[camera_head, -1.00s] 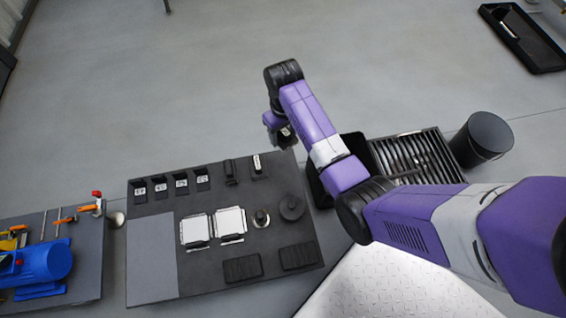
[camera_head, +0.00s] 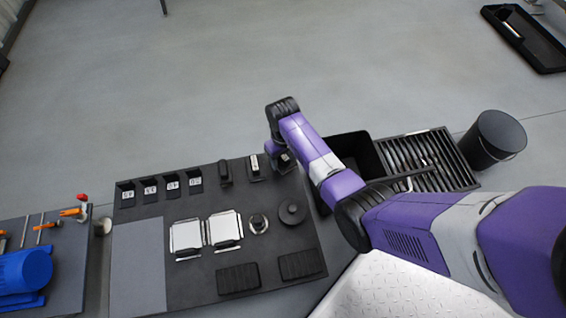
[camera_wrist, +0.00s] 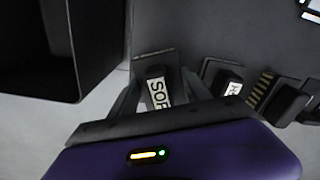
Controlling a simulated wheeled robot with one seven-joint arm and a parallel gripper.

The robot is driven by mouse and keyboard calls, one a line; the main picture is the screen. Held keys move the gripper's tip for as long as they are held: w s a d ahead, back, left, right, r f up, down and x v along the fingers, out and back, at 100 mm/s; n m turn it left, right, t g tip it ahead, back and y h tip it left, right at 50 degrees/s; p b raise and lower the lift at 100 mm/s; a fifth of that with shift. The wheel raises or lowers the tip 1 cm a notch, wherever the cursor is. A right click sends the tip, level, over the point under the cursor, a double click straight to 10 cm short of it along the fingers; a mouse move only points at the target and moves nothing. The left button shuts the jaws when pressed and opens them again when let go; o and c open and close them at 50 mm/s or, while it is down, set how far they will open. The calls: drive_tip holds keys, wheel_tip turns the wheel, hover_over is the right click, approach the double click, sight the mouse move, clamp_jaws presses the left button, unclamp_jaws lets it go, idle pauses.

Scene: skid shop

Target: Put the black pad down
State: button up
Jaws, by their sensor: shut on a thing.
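My gripper (camera_wrist: 160,90) is shut on the black pad (camera_wrist: 155,66), a dark block on a flat square base with a white label that reads "SO" and a partly hidden letter. In the head view my gripper (camera_head: 285,163) is at the far right corner of the dark work table (camera_head: 190,292), right of a similar labelled black block (camera_head: 254,167). That block also shows just right of the held pad in the wrist view (camera_wrist: 226,84). I cannot tell whether the pad's base touches the table.
A black bin (camera_head: 352,146) and a slatted rack (camera_head: 420,165) stand right of the table. Another black block (camera_head: 225,174), several numbered holders (camera_head: 172,187), two white plates (camera_head: 206,233) and a round black disc (camera_head: 292,212) are on the table. Bare table lies between the blocks and the disc.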

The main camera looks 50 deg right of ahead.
drive_tip(key=shift+f, duration=0.9)
drive_tip(key=shift+f, duration=0.2)
drive_tip(key=o, duration=1.5)
drive_tip(key=shift+c, duration=0.2)
drive_tip(key=shift+r, duration=0.1)
wheel_tip(320, 180, up, 12)
drive_tip(key=p, duration=0.6)
drive_tip(key=shift+r, duration=0.1)
